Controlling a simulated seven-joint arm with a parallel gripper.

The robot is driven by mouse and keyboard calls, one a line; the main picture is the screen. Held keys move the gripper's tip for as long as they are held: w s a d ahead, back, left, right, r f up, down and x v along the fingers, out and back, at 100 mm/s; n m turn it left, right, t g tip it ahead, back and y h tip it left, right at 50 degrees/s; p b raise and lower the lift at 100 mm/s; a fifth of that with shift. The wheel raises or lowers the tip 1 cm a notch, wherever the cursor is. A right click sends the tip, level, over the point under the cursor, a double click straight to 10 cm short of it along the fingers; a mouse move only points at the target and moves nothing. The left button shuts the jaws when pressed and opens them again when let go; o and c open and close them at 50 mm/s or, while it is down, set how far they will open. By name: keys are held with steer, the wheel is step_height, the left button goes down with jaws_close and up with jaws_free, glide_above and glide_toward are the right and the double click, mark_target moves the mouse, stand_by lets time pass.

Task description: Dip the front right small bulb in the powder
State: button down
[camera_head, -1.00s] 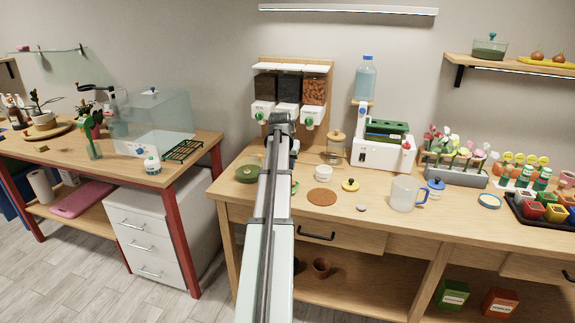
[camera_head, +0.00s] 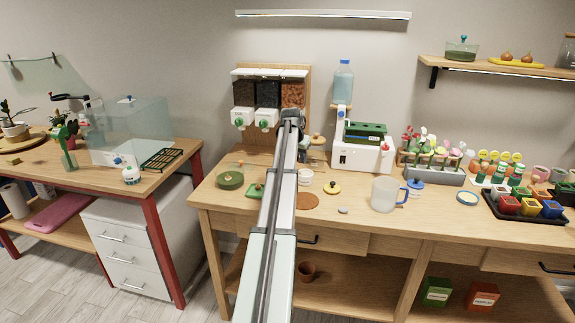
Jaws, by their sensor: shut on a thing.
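My own arm reaches up the middle of the view, and its dark far end shows in front of the dispensers. The jaws are hidden behind the arm, so I cannot see them or anything between them. A small white cup (camera_head: 305,177) stands on the bench just right of the arm; I cannot make out whether it holds the powder. I cannot pick out the front right small bulb. Two brownish bulb-like things (camera_head: 527,58) lie on a yellow dish on the wall shelf.
Dispensers (camera_head: 268,93) and a white machine (camera_head: 360,153) stand behind. The front bench strip is mostly clear.

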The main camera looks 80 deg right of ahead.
mark_target(306, 175)
steer(key=shift+s+d+r+m, duration=0.1)
steer(key=shift+d+m, duration=0.2)
steer(key=shift+d, duration=0.2)
steer(key=shift+s+d+r+m, duration=0.1)
steer(key=shift+d+m, duration=0.2)
steer(key=shift+d, duration=0.15)
steer(key=shift+s+f+m+g+y, duration=0.25)
steer(key=shift+f+m+g, duration=0.25)
steer(key=shift+f+m, duration=0.8)
steer(key=shift+s+f+m+g+y, duration=0.2)
steer(key=shift+f+m+g, duration=0.3)
steer(key=shift+f+m, duration=0.8)
steer(key=shift+f+n, duration=0.3)
steer(key=shift+f, duration=0.55)
steer(key=shift+r, duration=0.15)
step_height(306, 175, up, 7)
stand_by(0.5)
